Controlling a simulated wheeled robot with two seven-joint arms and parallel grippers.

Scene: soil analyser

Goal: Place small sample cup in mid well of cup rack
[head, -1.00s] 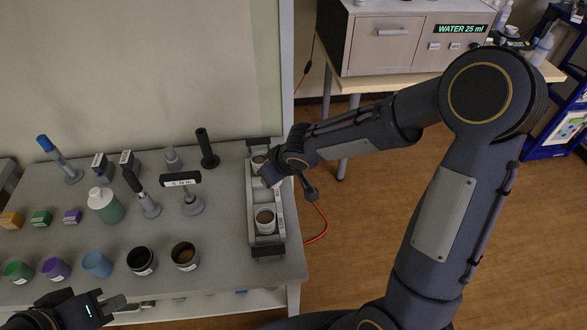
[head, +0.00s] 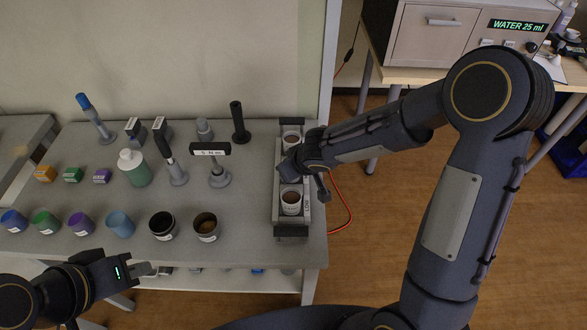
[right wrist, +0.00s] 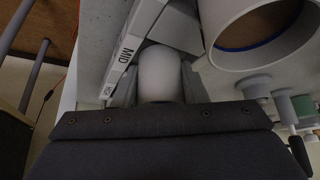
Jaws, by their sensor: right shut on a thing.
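The cup rack (head: 276,200) is a long grey holder at the right end of the bench. Its far well holds a cup (head: 291,137) and its near well holds a white cup with brown contents (head: 291,203). My right gripper (head: 288,174) is low over the middle of the rack, covering the mid well. In the right wrist view the gripper is shut on a small white rounded cup (right wrist: 160,75), beside the rack's MID label (right wrist: 127,50). Whether that cup is seated is hidden. My left gripper (head: 142,269) is at the lower left, apart from the rack; its jaw gap is unclear.
Several coloured cups line the bench front, including a blue one (head: 120,224) and a brown-filled one (head: 206,227). A green bottle (head: 134,167), a labelled stand (head: 218,170) and a black post (head: 240,122) stand left of the rack. A water machine (head: 450,35) stands beyond.

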